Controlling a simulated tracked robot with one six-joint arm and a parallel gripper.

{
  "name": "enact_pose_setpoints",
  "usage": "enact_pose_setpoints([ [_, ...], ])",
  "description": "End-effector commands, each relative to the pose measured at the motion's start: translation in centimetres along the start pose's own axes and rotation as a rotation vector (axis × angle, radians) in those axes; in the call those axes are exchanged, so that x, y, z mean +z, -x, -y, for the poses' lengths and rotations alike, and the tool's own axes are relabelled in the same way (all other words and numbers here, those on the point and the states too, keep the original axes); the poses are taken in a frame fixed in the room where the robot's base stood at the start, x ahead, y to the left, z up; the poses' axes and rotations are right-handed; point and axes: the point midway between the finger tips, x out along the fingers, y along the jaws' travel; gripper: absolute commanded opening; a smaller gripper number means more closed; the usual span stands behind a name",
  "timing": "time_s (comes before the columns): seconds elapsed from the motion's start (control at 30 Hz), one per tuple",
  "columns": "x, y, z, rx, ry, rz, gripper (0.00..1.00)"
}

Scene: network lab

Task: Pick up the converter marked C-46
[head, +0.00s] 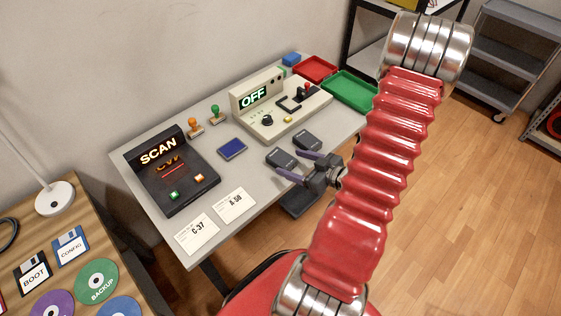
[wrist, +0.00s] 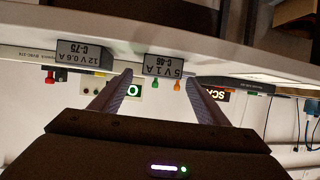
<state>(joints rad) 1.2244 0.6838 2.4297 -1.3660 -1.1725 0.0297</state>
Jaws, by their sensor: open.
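Two small dark converters lie on the grey table. The one marked C-46, 5V 1A (wrist: 163,66), shows upside down in the wrist view, ahead of and between my fingertips. In the head view it appears to be the left box (head: 281,158), though its label is not readable there. The other, marked C-75, 12V 0.6A (wrist: 84,55), lies left of it in the wrist view and is the right box (head: 307,141) in the head view. My gripper (head: 298,165) is open and empty at the table's front edge; it also shows in the wrist view (wrist: 159,78).
A black SCAN device (head: 172,175) stands left and a beige OFF panel (head: 281,106) behind. A blue pad (head: 232,149), stamps and cards C-37 (head: 197,233) and A-58 (head: 234,204) lie nearby. Red (head: 315,69) and green (head: 350,90) trays are at the far end.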

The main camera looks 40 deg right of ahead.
Motion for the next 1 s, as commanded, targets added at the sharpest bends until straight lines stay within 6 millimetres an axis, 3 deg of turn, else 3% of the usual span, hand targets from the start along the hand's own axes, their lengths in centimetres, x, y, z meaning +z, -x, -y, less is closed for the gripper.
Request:
enact_pose_setpoints([
  [0.53, -0.1, -1.0, 0.1, -0.002, 0.001, 0.0, 0.69],
  [1.0, -0.3, -5.4, 0.2, -0.003, 0.001, 0.0, 0.69],
])
